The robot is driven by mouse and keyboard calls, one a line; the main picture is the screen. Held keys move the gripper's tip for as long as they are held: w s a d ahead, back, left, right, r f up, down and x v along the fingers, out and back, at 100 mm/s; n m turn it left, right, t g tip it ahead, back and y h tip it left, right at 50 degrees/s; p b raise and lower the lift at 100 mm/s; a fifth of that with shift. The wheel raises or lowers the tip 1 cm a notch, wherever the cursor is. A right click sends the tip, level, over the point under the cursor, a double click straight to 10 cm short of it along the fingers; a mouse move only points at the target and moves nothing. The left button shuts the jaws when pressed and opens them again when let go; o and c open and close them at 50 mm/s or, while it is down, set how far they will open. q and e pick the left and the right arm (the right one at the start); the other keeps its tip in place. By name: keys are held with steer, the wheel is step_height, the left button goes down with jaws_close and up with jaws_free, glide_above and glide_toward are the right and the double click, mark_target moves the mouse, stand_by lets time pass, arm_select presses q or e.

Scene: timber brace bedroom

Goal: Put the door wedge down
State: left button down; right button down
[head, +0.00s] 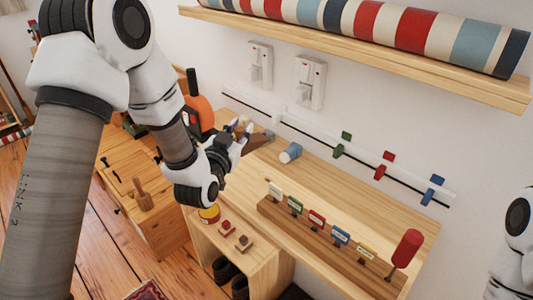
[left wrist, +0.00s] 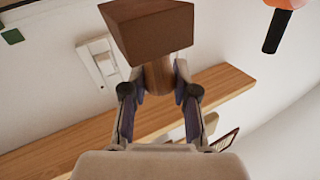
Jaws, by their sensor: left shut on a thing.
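My left gripper (head: 242,138) is shut on the door wedge (head: 258,141), a brown wooden block. It is near the wall, by the far left end of the wooden bench top (head: 375,204). In the left wrist view the wedge (left wrist: 148,32) has a slanted block end and a round wooden stem between the two fingers (left wrist: 158,88). I cannot tell whether the wedge touches the bench. My right gripper is not in view; only part of my right arm shows at the right edge.
A blue-and-white cylinder (head: 290,153) lies right of the wedge. An orange-and-black object (head: 197,105) stands left. A shelf (head: 400,50) with a striped roll hangs above.

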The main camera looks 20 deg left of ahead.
arm_select(q)
steer(key=shift+a+r, duration=0.2)
steer(key=shift+a, duration=0.55)
steer(key=shift+s+f, duration=0.2)
steer(key=shift+f, duration=0.1)
step_height(320, 180, down, 9)
steer(key=shift+w+r, duration=0.1)
steer(key=shift+r, duration=0.05)
steer(key=shift+f+b, duration=0.2)
steer(key=shift+b, duration=0.15)
steer(key=c, duration=0.9)
jaws_free()
steer(key=shift+r, duration=0.15)
